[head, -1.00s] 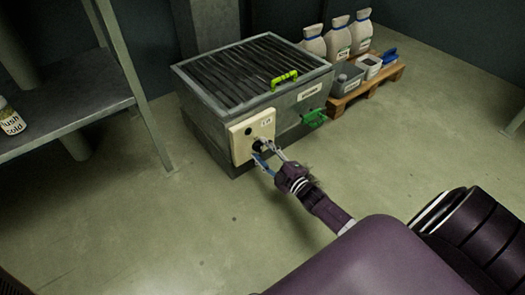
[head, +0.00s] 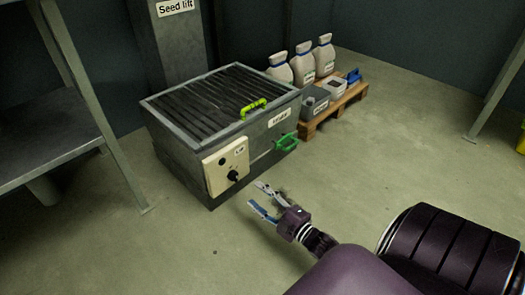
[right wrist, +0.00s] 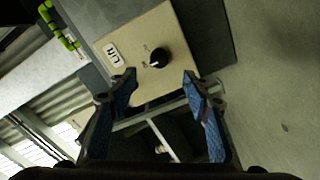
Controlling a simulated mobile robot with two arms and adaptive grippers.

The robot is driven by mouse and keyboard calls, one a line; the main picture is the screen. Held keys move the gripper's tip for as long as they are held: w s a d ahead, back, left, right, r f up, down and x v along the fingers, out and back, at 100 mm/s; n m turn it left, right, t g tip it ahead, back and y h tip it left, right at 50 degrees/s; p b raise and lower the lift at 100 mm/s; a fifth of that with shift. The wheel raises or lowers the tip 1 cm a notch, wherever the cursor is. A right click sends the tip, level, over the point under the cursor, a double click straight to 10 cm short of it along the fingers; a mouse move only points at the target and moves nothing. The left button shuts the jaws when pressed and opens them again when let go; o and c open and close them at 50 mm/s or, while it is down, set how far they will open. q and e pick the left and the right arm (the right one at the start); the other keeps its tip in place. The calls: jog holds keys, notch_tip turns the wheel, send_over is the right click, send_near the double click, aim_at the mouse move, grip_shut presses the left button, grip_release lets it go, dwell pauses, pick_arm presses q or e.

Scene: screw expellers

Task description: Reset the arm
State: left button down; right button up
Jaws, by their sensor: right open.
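My right gripper (head: 262,198) is open and empty in front of the grey intake box (head: 185,178), apart from it. In the right wrist view its two blue-padded fingers (right wrist: 163,88) are spread, with nothing between them. Beyond them is the beige "Lift" panel (right wrist: 180,30) with a black knob (right wrist: 159,57). In the head view the panel (head: 213,174) is on the box's front, with the knob (head: 233,175) at its lower right. My left gripper is not in view.
A lime handle (head: 254,109) lies on the box's slatted top, and a green handle (head: 286,143) is on its side. A metal shelf (head: 60,117) stands left. The floor around the gripper is clear.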

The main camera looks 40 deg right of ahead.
jog(key=shift+s, duration=0.8)
jog(key=shift+d, duration=0.1)
